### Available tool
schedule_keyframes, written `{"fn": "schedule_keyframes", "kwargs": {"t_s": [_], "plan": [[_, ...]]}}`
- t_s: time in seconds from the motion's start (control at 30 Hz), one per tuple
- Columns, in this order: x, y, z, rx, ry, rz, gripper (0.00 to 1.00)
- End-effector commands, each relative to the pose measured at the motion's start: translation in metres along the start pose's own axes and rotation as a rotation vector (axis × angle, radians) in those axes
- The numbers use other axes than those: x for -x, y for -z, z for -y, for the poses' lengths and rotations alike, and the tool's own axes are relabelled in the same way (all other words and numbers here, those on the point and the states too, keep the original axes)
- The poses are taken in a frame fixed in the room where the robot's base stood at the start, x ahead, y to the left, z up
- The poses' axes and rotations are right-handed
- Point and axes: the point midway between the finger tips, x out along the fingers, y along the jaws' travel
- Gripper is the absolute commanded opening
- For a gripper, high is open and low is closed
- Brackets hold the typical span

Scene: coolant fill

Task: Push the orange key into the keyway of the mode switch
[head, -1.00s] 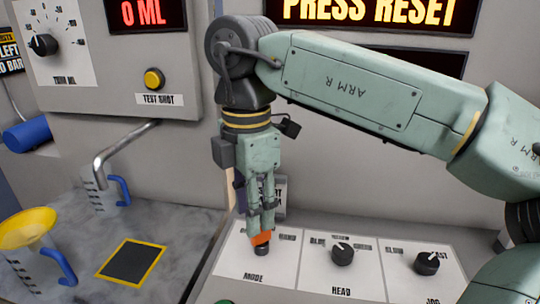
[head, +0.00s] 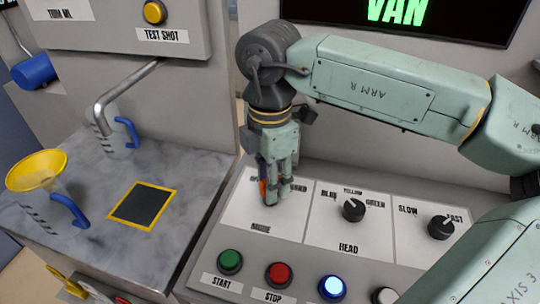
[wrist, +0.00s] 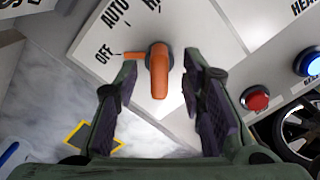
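The orange key (wrist: 160,72) stands at the black mode switch (wrist: 151,47) on the MODE plate, with an orange strip (wrist: 133,56) pointing toward OFF. How deep the key sits in the keyway cannot be seen. My gripper (wrist: 163,84) is open, with one finger on each side of the key and a gap to both. In the head view my gripper (head: 272,196) is low over the MODE plate (head: 262,222), and its fingers cover most of the switch. A sliver of the orange key (head: 262,190) shows beside them.
The HEAD knob (head: 353,209) and another knob (head: 441,227) are to the right. Green START (head: 230,261), red STOP (head: 278,274) and lit blue (head: 332,288) buttons line the front. A yellow funnel (head: 36,170) and black pad (head: 142,205) are left.

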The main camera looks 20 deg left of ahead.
Motion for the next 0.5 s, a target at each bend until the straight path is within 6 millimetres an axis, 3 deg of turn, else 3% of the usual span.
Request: {"fn": "schedule_keyframes", "kwargs": {"t_s": [0.43,0.5], "plan": [[-0.0115,0.0005,-0.0002,0.000,-0.001,0.000,0.37],[-0.0114,0.0005,-0.0002,0.000,-0.001,0.000,0.32]]}}
